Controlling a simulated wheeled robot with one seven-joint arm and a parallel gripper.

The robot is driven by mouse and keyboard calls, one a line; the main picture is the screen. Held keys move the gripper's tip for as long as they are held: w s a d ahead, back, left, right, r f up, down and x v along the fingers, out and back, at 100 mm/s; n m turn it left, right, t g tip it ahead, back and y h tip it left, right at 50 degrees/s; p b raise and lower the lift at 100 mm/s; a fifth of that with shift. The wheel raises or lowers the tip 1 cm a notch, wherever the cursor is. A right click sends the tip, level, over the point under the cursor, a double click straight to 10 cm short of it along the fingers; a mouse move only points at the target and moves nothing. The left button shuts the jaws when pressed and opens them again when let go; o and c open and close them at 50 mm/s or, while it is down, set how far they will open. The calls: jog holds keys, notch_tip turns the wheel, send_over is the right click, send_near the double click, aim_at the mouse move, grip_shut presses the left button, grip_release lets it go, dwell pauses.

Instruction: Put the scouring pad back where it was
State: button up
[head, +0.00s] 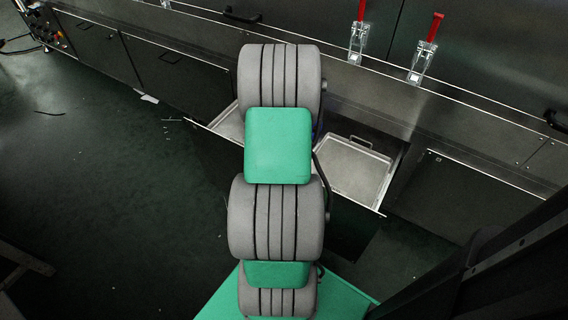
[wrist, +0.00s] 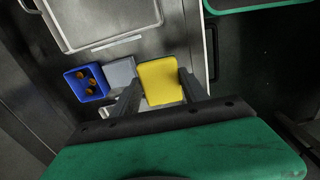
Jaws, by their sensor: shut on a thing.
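The scouring pad appears to be the yellow block (wrist: 161,82) in the wrist view. My gripper (wrist: 160,80) is shut on this yellow block, with one dark finger on each side of it. The block is over an open drawer (wrist: 184,22); I cannot tell whether it touches the drawer floor. A grey block (wrist: 120,73) lies just left of it, close beside the left finger. In the head view my arm hides the gripper and the pad.
A blue bin (wrist: 86,82) with several brown round pieces is left of the grey block. A metal tray (wrist: 105,18) lies in the drawer, also seen in the head view (head: 352,170). Red-handled clamps (head: 425,50) stand on the ledge above. The floor (head: 90,200) at left is mostly clear.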

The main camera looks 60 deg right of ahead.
notch_tip(320, 180, down, 10)
jog(key=b, duration=0.2)
jog(key=shift+b, duration=0.35)
jog(key=shift+f, duration=0.15)
jog(key=o, duration=1.2)
